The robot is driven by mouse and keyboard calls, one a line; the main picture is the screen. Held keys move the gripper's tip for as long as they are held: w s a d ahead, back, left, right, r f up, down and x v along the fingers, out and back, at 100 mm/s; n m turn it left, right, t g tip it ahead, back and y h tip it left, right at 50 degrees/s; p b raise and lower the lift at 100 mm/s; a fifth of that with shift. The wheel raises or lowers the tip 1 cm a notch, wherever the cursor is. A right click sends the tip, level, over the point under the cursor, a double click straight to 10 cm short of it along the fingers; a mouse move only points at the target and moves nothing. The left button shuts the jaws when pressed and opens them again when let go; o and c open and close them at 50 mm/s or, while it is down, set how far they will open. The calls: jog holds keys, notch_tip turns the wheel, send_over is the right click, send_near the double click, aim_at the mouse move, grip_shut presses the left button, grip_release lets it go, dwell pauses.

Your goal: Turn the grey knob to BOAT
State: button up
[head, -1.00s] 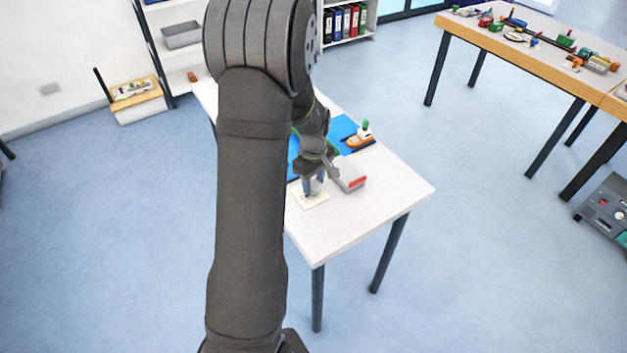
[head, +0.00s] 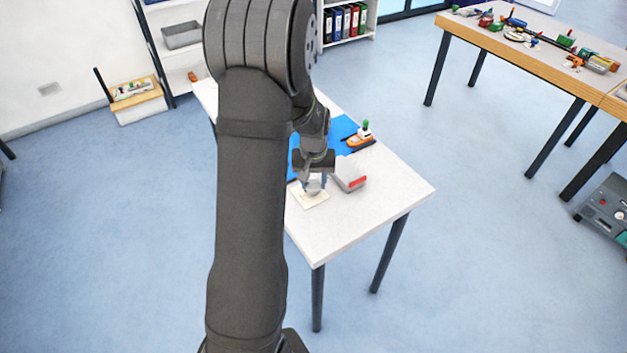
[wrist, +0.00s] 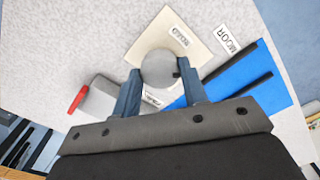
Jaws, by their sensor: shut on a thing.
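The grey knob (wrist: 159,68) is round and sits on a cream plate (wrist: 196,50) on the white table. In the head view the knob (head: 313,187) is partly covered by my gripper (head: 312,184). In the wrist view my gripper (wrist: 159,72) has one blue-grey finger on each side of the knob and is shut on it. A small dark mark (wrist: 177,74) shows at the knob's right edge. A label (wrist: 180,36) on the plate is too small and turned to read surely. Another label lies partly hidden below the knob.
A grey block with a red end (head: 357,181) stands close right of the plate. A blue mat (head: 342,130) with dark strips and an orange toy boat (head: 360,136) lies behind. A MOOR label (wrist: 228,39) lies beside the mat. The table's front is clear.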

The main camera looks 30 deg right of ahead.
aim_at(313, 184)
jog(key=m, duration=0.4)
jog(key=shift+m, duration=2.1)
jog(key=o, duration=1)
jog(key=shift+c, duration=0.2)
jog(key=shift+r, duration=0.1)
notch_tip(313, 184, up, 17)
jog(key=shift+r, duration=0.15)
notch_tip(313, 184, down, 18)
jog(key=shift+r, duration=0.25)
